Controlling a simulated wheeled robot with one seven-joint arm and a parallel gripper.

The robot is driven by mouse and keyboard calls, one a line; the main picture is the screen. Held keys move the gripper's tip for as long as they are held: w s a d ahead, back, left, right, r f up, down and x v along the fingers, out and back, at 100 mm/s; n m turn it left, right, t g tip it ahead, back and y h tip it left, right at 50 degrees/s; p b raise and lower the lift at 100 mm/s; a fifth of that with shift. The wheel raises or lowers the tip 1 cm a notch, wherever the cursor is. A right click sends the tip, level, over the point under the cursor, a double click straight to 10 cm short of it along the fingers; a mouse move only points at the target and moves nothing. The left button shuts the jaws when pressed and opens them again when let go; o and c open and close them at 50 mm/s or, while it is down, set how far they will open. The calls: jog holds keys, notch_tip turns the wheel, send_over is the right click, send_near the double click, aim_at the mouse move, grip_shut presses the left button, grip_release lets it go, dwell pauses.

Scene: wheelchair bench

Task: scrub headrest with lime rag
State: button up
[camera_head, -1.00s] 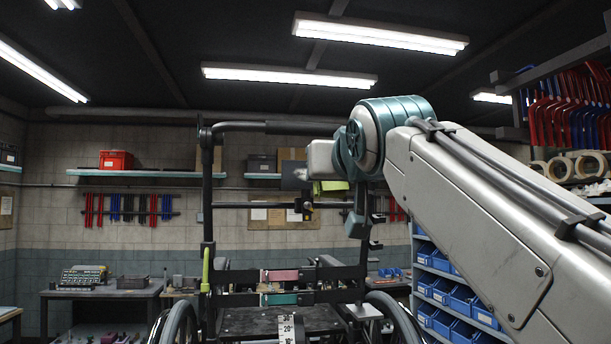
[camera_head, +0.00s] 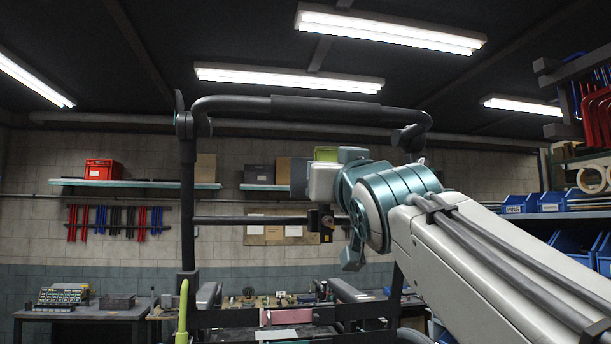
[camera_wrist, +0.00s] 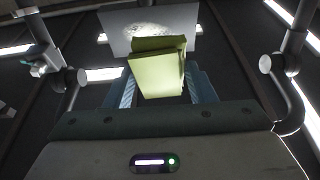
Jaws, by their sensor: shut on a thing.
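My gripper (camera_wrist: 163,88) is shut on the lime rag (camera_wrist: 158,72), a folded yellow-green cloth between its two fingers. In the head view the rag (camera_head: 326,154) shows at the top of my gripper, above the pale wrist housing. A flat grey panel, which looks like the headrest (camera_wrist: 118,30), stands just beyond the rag in the wrist view, with a pale speckled patch partly hidden by the cloth. In the head view the panel (camera_head: 299,178) is a narrow grey shape left of my gripper. I cannot tell whether rag and panel touch.
The wheelchair's black push bar (camera_head: 300,105) arches over my gripper, with an upright (camera_head: 187,210) on the left. A crossbar (camera_head: 250,220) runs below. Blue bins (camera_head: 540,203) fill shelves at right. A workbench (camera_head: 85,312) stands at lower left.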

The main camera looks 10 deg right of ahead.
jog(key=shift+w+f, duration=0.15)
jog(key=shift+w, duration=2.15)
jog(key=shift+w, duration=0.8)
jog(key=shift+d+p, duration=0.1)
jog(key=shift+p, duration=0.4)
jog(key=shift+a+b, duration=0.55)
jog(key=shift+b, duration=0.45)
jog(key=shift+d+p, duration=0.1)
jog(key=shift+p, duration=0.35)
